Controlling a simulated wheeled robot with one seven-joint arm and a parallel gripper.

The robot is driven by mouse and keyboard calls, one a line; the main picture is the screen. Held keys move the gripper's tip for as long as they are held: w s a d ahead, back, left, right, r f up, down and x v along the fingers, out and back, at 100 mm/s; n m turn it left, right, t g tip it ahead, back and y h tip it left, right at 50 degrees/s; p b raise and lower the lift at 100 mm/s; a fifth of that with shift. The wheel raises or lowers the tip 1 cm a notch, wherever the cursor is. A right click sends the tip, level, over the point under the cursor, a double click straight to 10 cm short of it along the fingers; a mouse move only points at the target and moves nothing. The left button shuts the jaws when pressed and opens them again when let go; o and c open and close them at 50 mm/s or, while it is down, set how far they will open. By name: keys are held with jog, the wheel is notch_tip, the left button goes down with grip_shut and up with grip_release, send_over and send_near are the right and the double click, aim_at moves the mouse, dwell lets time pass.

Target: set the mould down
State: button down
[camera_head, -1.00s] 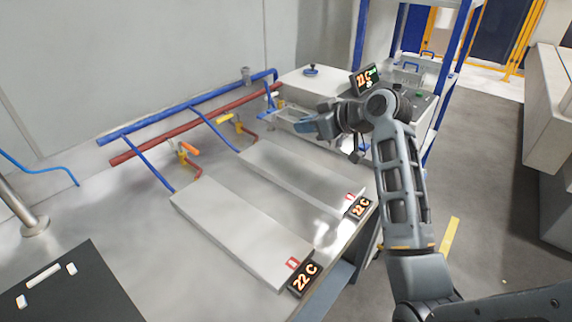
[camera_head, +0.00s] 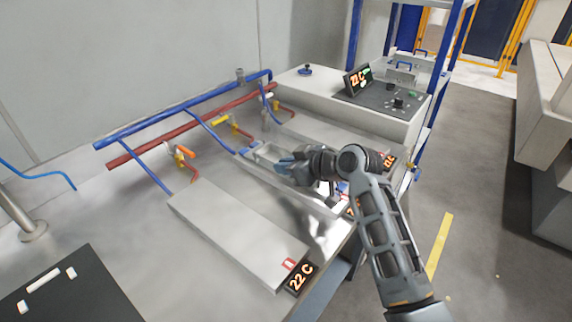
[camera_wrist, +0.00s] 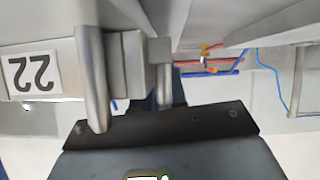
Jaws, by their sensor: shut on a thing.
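My gripper (camera_head: 284,163) is shut on the mould (camera_head: 268,153), a pale grey tray-like piece with a blue part at its far left end. They are over the middle plate (camera_head: 262,175), which the mould, gripper and arm partly cover. I cannot tell whether the mould touches the plate. In the wrist view, the two fingers of my gripper (camera_wrist: 128,85) stand on either side of a grey block (camera_wrist: 124,66). An upside-down label reading 22 (camera_wrist: 31,75) shows at the left there.
The near plate (camera_head: 235,230) is bare, with a 22 C display (camera_head: 301,277) at its front. Blue pipe (camera_head: 180,110) and red pipe (camera_head: 190,122) run along the wall, with valves above the plates. A white machine (camera_head: 330,95) stands at the back. A black mat (camera_head: 75,290) lies at lower left.

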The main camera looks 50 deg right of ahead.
jog(key=c, duration=1.2)
grip_release()
jog(key=shift+s, duration=0.1)
jog(key=b+v, duration=0.1)
jog(key=v, duration=1.1)
jog(key=shift+r, duration=0.1)
